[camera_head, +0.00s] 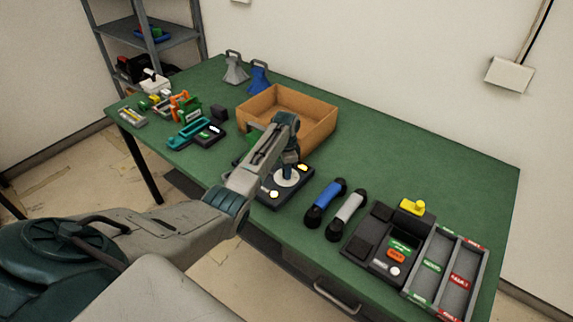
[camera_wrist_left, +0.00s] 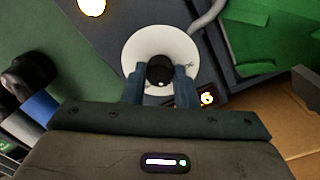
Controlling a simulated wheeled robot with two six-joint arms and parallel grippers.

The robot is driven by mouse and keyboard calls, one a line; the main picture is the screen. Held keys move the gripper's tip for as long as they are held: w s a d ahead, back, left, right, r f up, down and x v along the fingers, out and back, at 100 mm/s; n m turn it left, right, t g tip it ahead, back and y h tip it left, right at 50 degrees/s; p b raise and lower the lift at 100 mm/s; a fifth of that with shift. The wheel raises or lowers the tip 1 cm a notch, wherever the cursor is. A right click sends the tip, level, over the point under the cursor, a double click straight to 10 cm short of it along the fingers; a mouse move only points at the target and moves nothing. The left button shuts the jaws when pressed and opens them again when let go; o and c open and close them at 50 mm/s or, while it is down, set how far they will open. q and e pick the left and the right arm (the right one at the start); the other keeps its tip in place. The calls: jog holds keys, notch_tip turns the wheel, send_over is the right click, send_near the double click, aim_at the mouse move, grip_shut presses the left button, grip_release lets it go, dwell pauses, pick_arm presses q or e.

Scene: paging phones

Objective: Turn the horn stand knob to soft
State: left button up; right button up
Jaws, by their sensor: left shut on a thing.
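The horn stand is a dark blue-grey box (camera_head: 270,201) near the table's front edge, with a round white dial (camera_head: 283,181) on top. The dial also shows in the left wrist view (camera_wrist_left: 143,44), with a small black knob (camera_wrist_left: 158,68) at its centre. My left gripper (camera_head: 289,170) points down over the dial. In the left wrist view its two fingers (camera_wrist_left: 160,78) are shut on the knob, one on each side. One pale light (camera_wrist_left: 91,6) and a lit symbol (camera_wrist_left: 207,98) show beside the dial. The dial's fine marks are too small to read.
An open cardboard box (camera_head: 318,122) stands just behind. A blue handset (camera_head: 325,201) and a grey handset (camera_head: 347,212) lie to the right, before a dark console (camera_head: 375,240) and a divided tray (camera_head: 435,265). Toy-like items crowd the left.

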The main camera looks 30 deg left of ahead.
pick_arm(q)
jog(key=n+p, duration=0.1)
jog(key=n, duration=0.1)
jog(key=n+p, duration=0.1)
jog(key=shift+r+n, duration=0.2)
jog(key=shift+n, duration=0.2)
jog(key=n+p, duration=0.2)
jog(key=n, duration=0.1)
jog(key=shift+n, duration=0.3)
jog(key=n+p, duration=0.2)
jog(key=n, duration=0.2)
jog(key=shift+f+n+p, duration=0.1)
jog(key=shift+n+p, duration=0.25)
jog(key=shift+n, duration=1.25)
jog(key=o, duration=1)
notch_tip(320, 180, up, 11)
jog(key=b, duration=0.1)
jog(key=shift+a+f+b, duration=0.15)
jog(key=shift+b, duration=0.25)
